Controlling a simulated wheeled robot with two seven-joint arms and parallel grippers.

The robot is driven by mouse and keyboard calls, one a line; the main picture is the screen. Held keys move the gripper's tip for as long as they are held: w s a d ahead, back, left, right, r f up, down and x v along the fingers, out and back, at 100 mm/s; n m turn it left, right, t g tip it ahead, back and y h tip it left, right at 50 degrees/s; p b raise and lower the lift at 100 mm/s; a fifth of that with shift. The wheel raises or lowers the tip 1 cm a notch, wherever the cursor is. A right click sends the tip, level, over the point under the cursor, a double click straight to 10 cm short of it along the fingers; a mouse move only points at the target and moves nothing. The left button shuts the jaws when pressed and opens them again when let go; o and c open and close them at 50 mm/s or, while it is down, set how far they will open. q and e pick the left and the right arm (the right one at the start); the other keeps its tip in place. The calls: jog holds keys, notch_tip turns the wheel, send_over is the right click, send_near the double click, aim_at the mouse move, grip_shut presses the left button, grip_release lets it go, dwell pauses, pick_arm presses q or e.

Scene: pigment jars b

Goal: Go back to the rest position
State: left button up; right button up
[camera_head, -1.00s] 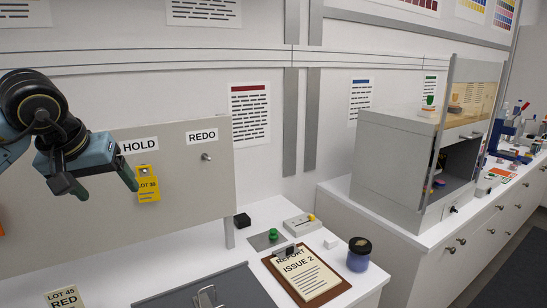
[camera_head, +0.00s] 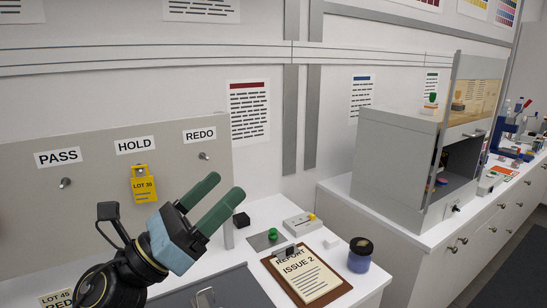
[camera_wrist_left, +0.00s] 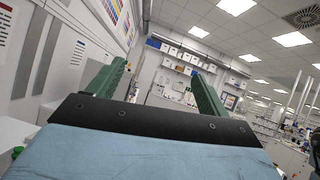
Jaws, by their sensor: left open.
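My left gripper (camera_head: 217,203) is open and empty, in the lower middle of the head view. Its two green fingers point up and to the right, in front of the lower right part of the grey board (camera_head: 100,205). The yellow LOT 38 tag (camera_head: 144,186) hangs under the HOLD label (camera_head: 135,146), apart from the gripper. In the left wrist view the open fingers (camera_wrist_left: 155,80) frame the far room, with nothing between them.
A grey cabinet (camera_head: 392,165) stands on the right counter. A LOT 45 RED card (camera_head: 58,298) is partly behind my arm.

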pick_arm(q)
jog(key=a+f+n+t+y, duration=0.1)
jog(key=a+f+n+y, duration=0.75)
jog(key=n, duration=0.75)
jog(key=a+f+n+t+y, duration=0.1)
jog(key=a+f+n+y, duration=0.4)
jog(key=f+n+y, duration=0.9)
jog(key=s+f+n+g+h, duration=0.2)
jog(key=s+f+n+g, duration=0.45)
jog(key=s+f, duration=0.4)
jog(key=s+f+n+g+h, duration=0.1)
jog(key=s+f+n+g, duration=0.55)
jog(key=s, duration=0.65)
notch_tip(320, 180, down, 29)
jog(key=s+g+b, duration=0.1)
jog(key=b, duration=0.5)
jog(key=s+a+f+b, duration=0.1)
jog(key=s+f+b, duration=0.1)
jog(key=s+f, duration=0.6)
jog(key=s+a+f+g+b, duration=0.1)
jog(key=s+f+b, duration=0.1)
jog(key=s+f, duration=0.7)
notch_tip(320, 180, down, 4)
jog(key=shift+a+r+m+g, duration=0.15)
jog(key=shift+a+m+g, duration=0.15)
jog(key=shift+a+m, duration=0.1)
pick_arm(e)
notch_tip(320, 180, down, 10)
jog(key=shift+w+f, duration=0.2)
jog(key=shift+w, duration=0.1)
